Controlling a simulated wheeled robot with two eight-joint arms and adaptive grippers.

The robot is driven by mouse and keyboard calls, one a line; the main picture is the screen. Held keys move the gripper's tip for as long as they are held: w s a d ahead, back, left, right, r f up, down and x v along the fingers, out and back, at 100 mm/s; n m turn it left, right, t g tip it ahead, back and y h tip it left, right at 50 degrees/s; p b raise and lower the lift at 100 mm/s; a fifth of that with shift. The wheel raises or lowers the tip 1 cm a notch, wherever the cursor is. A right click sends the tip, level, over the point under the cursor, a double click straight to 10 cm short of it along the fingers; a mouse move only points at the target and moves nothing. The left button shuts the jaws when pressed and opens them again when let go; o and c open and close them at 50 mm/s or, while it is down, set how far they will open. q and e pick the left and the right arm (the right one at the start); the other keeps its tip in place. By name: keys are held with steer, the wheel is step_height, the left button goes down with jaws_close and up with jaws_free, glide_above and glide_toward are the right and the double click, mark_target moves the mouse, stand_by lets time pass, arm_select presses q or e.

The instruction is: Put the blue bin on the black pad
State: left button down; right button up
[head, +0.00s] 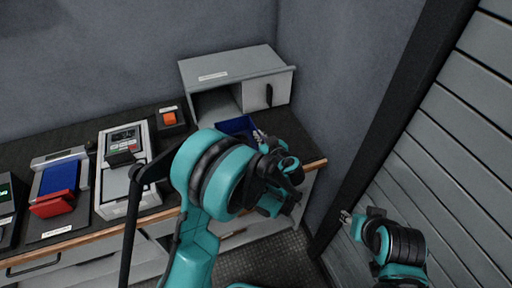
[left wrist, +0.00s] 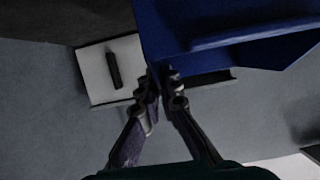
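The blue bin (head: 237,126) is at the mouth of the grey cabinet on the counter, partly hidden by my left arm. In the left wrist view the bin (left wrist: 215,35) fills the top, tilted in the picture. My left gripper (head: 262,137) is at the bin's right side. In the left wrist view its fingertips (left wrist: 162,82) are nearly together at the bin's edge and look closed on its thin wall. My right gripper (head: 345,216) is away to the right, with no object visible in it; its opening is too small to judge.
The grey cabinet (head: 235,70) with a black handle stands against the wall. A grey device (head: 125,170), an orange-button box (head: 171,118) and a red bin (head: 52,204) with a blue piece (head: 61,177) behind it occupy the counter. A slatted shutter (head: 460,130) is at right.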

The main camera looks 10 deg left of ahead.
arm_select(q)
steer(key=shift+w+a+f, duration=0.1)
steer(key=shift+a+f, duration=0.3)
steer(key=shift+a, duration=0.15)
steer(key=shift+f+b, duration=1.05)
steer(key=shift+f, duration=0.8)
steer(key=shift+f, duration=0.25)
steer(key=c, duration=1.7)
jaws_free()
steer(key=shift+r, duration=0.1)
